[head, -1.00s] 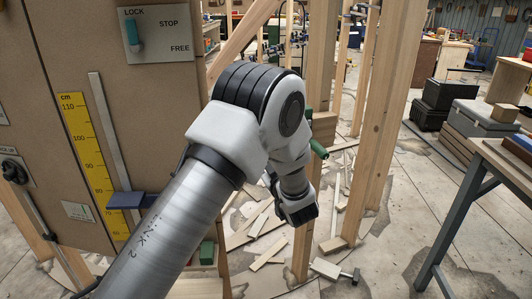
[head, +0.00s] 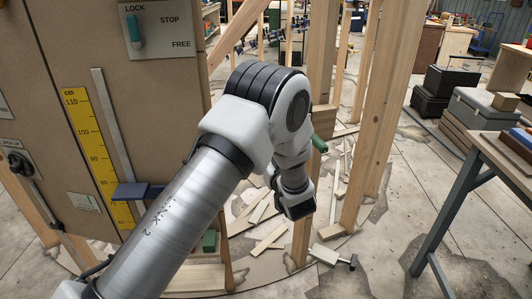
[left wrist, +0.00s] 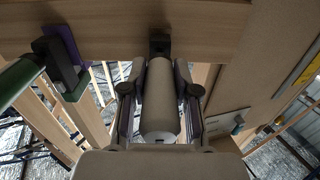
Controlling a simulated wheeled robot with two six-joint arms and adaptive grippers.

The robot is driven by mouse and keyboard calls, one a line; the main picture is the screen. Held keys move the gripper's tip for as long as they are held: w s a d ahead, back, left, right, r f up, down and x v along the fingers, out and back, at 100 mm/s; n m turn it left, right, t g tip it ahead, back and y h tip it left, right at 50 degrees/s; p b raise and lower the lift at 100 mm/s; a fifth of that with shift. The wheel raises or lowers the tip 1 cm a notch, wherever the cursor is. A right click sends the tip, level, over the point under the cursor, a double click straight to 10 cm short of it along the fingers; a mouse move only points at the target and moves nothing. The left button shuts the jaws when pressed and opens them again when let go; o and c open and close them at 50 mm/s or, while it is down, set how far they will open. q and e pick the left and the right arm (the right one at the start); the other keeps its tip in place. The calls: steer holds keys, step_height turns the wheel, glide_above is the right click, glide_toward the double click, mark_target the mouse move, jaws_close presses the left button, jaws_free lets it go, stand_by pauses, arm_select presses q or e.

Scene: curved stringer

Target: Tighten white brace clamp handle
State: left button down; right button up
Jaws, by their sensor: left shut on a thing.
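In the left wrist view, a pale beige cylindrical clamp handle (left wrist: 160,118) points toward the camera. It joins a dark clamp fitting (left wrist: 159,43) against a wooden beam (left wrist: 110,18). My left gripper (left wrist: 160,86) is shut on this handle, one finger along each side. In the head view, my left arm reaches in from the lower left and bends down in front of the timber frame; its fingers and the pale handle are hidden there. My right gripper is not in view.
A second clamp with a green handle (left wrist: 22,78) and purple part (left wrist: 61,48) sits left of my gripper; a green handle also shows in the head view (head: 319,144). A brown panel (head: 60,45) stands left. Wood scraps and a hammer (head: 334,256) lie on the floor.

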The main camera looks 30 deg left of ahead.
arm_select(q)
steer(key=c, duration=0.9)
jaws_free()
steer(key=shift+o, duration=0.2)
steer(key=v, duration=0.7)
steer(key=shift+d, duration=0.2)
steer(key=shift+s, duration=0.1)
